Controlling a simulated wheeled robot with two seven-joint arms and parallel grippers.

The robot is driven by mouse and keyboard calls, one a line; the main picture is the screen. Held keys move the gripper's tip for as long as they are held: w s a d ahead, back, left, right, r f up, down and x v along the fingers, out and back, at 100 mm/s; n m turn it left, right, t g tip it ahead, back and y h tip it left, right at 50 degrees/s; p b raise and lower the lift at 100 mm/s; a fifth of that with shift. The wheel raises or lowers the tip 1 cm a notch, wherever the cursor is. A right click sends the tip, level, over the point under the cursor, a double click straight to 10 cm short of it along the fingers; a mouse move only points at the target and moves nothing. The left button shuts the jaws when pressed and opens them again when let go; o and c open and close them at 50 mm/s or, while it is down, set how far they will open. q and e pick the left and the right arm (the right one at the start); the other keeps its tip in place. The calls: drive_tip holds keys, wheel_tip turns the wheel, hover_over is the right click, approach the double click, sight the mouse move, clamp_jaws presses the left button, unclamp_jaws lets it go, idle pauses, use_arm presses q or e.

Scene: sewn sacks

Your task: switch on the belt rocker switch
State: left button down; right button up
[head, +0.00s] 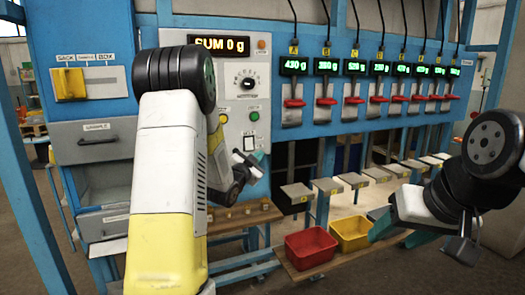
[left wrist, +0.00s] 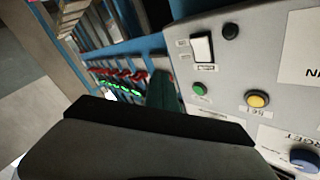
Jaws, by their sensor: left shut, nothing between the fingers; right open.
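The rocker switch (head: 249,143) is a white rocker in a dark frame on the grey control panel, below the green button. It also shows in the left wrist view (left wrist: 202,48), with small labels around it; I cannot read which way it is tipped. My left gripper (head: 247,165) is shut and empty, just below the switch in the head view, and partly hidden by my arm. A teal fingertip (left wrist: 164,92) shows left of and below the switch in the left wrist view, with no visible contact. My right gripper (head: 383,225) is open and empty, far to the right.
The panel also carries a green button (head: 254,116), a dial (head: 246,84) and a yellow button (left wrist: 257,99). Red levers (head: 294,103) under green displays line the blue beam. A red bin (head: 311,248) and a yellow bin (head: 350,233) stand on a low shelf.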

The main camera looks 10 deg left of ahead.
use_arm(q)
drive_tip(key=shift+w, duration=0.1)
drive_tip(key=w+a+f, duration=0.1)
drive_tip(key=w+a, duration=0.4)
drive_tip(key=w, duration=0.2)
idle(0.4)
drive_tip(key=shift+w, duration=0.1)
idle(1.9)
drive_tip(key=shift+w+a, duration=0.2)
drive_tip(key=shift+w, duration=0.05)
drive_tip(key=shift+w+a, duration=0.15)
drive_tip(key=shift+w, duration=0.15)
idle(0.6)
drive_tip(key=shift+s, duration=0.1)
drive_tip(key=shift+s+d, duration=0.45)
drive_tip(key=shift+s, duration=0.1)
drive_tip(key=shift+s+d+r, duration=0.2)
drive_tip(key=shift+s+d, duration=0.5)
drive_tip(key=shift+s, duration=0.35)
drive_tip(key=shift+s+d+r, duration=0.15)
drive_tip(key=shift+s+d, duration=0.5)
drive_tip(key=shift+s, duration=0.35)
